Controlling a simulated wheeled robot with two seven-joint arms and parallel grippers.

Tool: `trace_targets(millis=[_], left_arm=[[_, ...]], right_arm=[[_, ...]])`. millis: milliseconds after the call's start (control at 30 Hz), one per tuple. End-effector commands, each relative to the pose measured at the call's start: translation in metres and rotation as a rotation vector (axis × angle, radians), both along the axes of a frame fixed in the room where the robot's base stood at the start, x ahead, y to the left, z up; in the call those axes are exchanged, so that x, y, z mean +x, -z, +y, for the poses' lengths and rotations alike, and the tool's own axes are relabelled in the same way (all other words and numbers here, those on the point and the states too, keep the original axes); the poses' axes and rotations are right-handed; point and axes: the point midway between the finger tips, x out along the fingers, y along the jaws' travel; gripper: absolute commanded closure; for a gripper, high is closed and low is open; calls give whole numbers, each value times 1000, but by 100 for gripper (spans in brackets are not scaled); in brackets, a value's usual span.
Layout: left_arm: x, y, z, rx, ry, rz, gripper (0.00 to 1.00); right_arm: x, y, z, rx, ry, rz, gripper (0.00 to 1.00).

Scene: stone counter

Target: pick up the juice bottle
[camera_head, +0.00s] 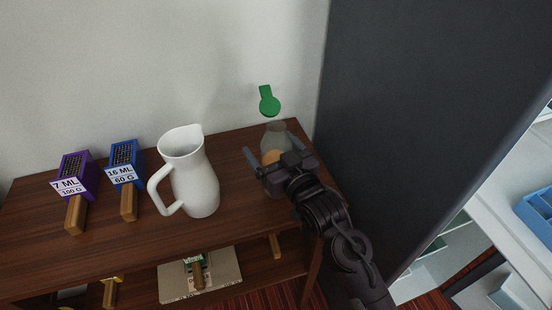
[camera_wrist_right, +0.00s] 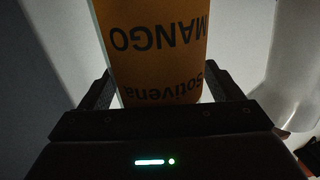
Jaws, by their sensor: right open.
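The juice bottle (camera_head: 276,136) stands at the right end of the brown wooden table, with a clear grey upper part and an orange lower part. In the right wrist view its orange label (camera_wrist_right: 155,45) reads "MANGO" upside down and fills the space between the fingers. My right gripper (camera_head: 265,143) is open, with one finger on each side of the bottle; I cannot tell whether either finger touches it. The gripper hides the bottle's lower part in the head view. My left gripper is not in view.
A white pitcher (camera_head: 197,180) stands left of the bottle. A blue block (camera_head: 123,160) and a purple block (camera_head: 76,175), both with wooden handles, lie farther left. A green round-ended object (camera_head: 268,102) shows above the bottle. A dark tall panel (camera_head: 420,100) borders the table's right side.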

Motion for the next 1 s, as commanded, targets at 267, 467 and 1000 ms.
trace_targets(millis=[267, 467, 1000], left_arm=[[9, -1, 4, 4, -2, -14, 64], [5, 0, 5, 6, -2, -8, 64], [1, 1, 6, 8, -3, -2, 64]], right_arm=[[0, 0, 0, 0, 0, 0, 27], [0, 0, 0, 0, 0, 0, 54], [0, -8, 0, 3, 0, -7, 77]])
